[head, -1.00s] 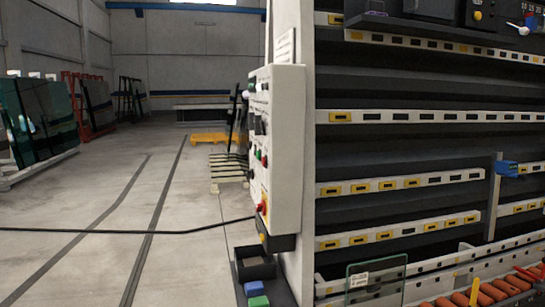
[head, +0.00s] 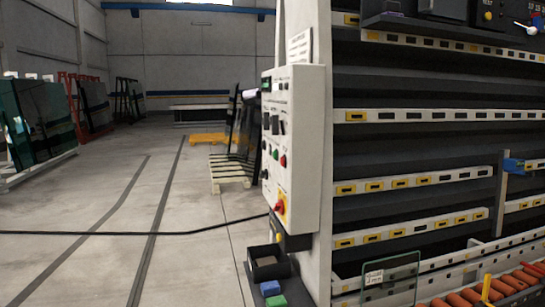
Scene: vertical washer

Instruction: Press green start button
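The control panel (head: 300,150) is a pale grey box on the near side of the washer, seen at a steep angle. A small green button (head: 276,153) sits on its face at mid height. A red button (head: 283,161) is just to its right, and a larger red knob on a yellow base (head: 281,207) is lower down.
The washer frame (head: 415,150) fills the right side. A black cable (head: 130,233) crosses the floor. The floor left of the panel is open.

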